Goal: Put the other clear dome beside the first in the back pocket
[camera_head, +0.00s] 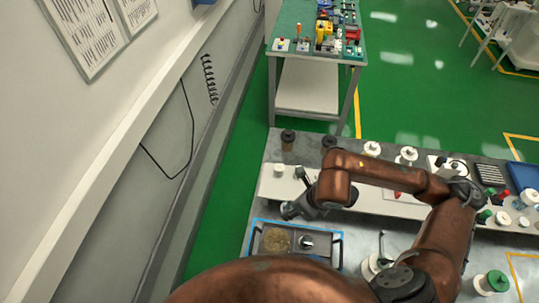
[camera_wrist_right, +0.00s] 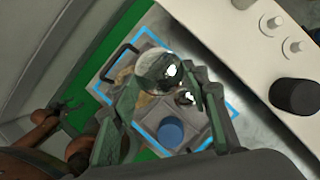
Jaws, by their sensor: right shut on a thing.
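A clear dome (camera_wrist_right: 160,70) is held between the fingertips of my right gripper (camera_wrist_right: 158,88) in the wrist view, above a grey tray (camera_wrist_right: 112,72). My right gripper also shows in the head view (camera_head: 291,210), just above the tray's far edge (camera_head: 262,223). A small shiny clear piece (camera_wrist_right: 188,97) sits in the tray below the held dome; I cannot tell for sure that it is the first dome. A blue round piece (camera_wrist_right: 171,131) sits in a nearer pocket. The held dome is not clear in the head view. My left gripper is not in view.
Blue lines (camera_head: 341,250) mark around the tray. A pale raised strip (camera_head: 375,202) with several knobs and caps runs behind it. A dark knob (camera_wrist_right: 295,96) stands at the right in the wrist view. A wall is at the left.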

